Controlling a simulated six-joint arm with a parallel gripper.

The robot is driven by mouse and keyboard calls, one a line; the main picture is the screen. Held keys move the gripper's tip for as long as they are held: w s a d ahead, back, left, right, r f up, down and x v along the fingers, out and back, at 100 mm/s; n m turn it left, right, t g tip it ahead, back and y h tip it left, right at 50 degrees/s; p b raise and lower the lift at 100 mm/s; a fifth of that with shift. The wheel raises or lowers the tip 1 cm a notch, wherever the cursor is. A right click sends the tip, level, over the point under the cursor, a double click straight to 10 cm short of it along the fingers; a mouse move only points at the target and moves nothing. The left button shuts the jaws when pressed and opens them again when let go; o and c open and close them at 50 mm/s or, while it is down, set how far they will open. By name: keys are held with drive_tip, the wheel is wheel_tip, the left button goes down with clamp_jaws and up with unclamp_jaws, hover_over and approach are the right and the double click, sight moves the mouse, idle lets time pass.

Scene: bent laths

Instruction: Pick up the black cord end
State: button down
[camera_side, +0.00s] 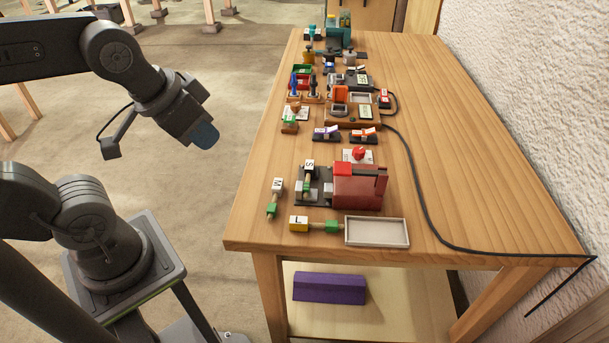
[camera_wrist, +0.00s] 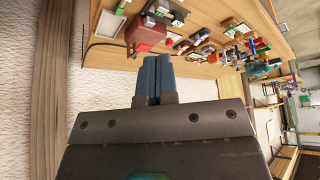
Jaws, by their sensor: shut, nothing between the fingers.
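The black cord (camera_side: 500,252) runs from the device area along the right part of the wooden table to its near right corner. Past that corner it bends back, and its black cord end (camera_side: 528,315) shows low at the right, beyond the table's edge. I cannot tell what the end rests on. My gripper (camera_side: 205,136) is left of the table in the side view, in the air and well apart from the cord. Its blue fingers (camera_wrist: 152,75) are together and empty in the wrist view. I cannot make out the cord end surely in the wrist view.
The wooden table (camera_side: 490,170) carries a red block-like device (camera_side: 358,190), a grey tray (camera_side: 377,232), and several small tools and holders along its left side. Its right part is mostly clear. A rough white wall (camera_side: 550,100) borders the right. A purple block (camera_side: 330,288) lies on the lower shelf.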

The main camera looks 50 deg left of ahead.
idle(0.4)
drive_tip(key=c, duration=0.9)
unclamp_jaws()
drive_tip(key=n+g+y, duration=0.2)
drive_tip(key=n+y, duration=0.1)
drive_tip(key=n, duration=0.6)
hover_over(309, 170)
drive_tip(key=s+d, duration=0.2)
wheel_tip(309, 170, down, 17)
drive_tip(key=shift+a+f, duration=0.15)
drive_tip(key=shift+f, duration=0.05)
drive_tip(key=shift+x, duration=2.65)
